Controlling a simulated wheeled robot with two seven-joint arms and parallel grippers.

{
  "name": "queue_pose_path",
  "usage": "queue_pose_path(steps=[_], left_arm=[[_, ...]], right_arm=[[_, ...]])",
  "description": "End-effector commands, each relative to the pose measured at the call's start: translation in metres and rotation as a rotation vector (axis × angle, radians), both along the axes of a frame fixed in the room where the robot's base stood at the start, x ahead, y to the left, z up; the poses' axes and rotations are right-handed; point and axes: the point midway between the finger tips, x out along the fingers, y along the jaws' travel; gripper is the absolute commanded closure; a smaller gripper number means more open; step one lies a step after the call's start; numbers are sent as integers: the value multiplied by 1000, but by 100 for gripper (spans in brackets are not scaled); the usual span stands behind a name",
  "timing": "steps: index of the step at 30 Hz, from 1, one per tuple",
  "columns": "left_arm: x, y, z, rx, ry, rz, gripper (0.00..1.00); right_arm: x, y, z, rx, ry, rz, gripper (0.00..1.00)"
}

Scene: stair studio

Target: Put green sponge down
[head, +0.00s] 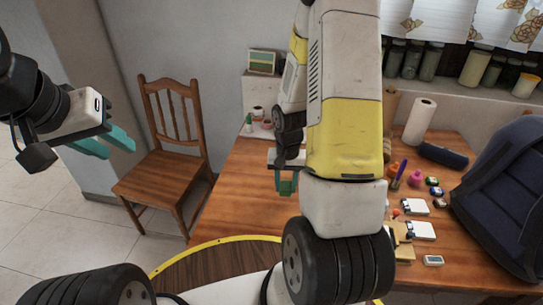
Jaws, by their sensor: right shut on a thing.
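My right gripper (285,191) hangs over the wooden table (245,195), near its left part, and is shut. A small green piece, the green sponge (286,187), shows between its teal fingers. Most of the sponge is hidden by the fingers, and I cannot tell whether it touches the tabletop. My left gripper (119,152) is at the left, away from the table and in front of the wooden chair. Its two teal fingers are apart with nothing between them.
A wooden chair (165,165) stands left of the table. The tabletop around and left of my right gripper looks clear. My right arm hides the table's middle.

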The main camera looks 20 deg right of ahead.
Motion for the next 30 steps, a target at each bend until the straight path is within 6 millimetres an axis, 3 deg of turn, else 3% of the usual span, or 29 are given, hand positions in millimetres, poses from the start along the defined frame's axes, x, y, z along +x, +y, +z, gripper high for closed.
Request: queue_pose_path(steps=[2,5,15,21,26,30], left_arm=[[0,0,0,0,0,0,66],[0,0,0,0,0,0,66],[0,0,0,0,0,0,66],[0,0,0,0,0,0,66],[0,0,0,0,0,0,66],[0,0,0,0,0,0,66]], right_arm=[[-6,-10,-4,-4,-4,-51,100],[7,-18,-7,-6,-7,-72,100],[94,-45,-16,-5,-8,-70,100],[131,-57,-19,-5,-6,-68,100],[141,-60,-21,-5,-4,-67,100],[141,-60,-34,-4,-4,-68,100]])
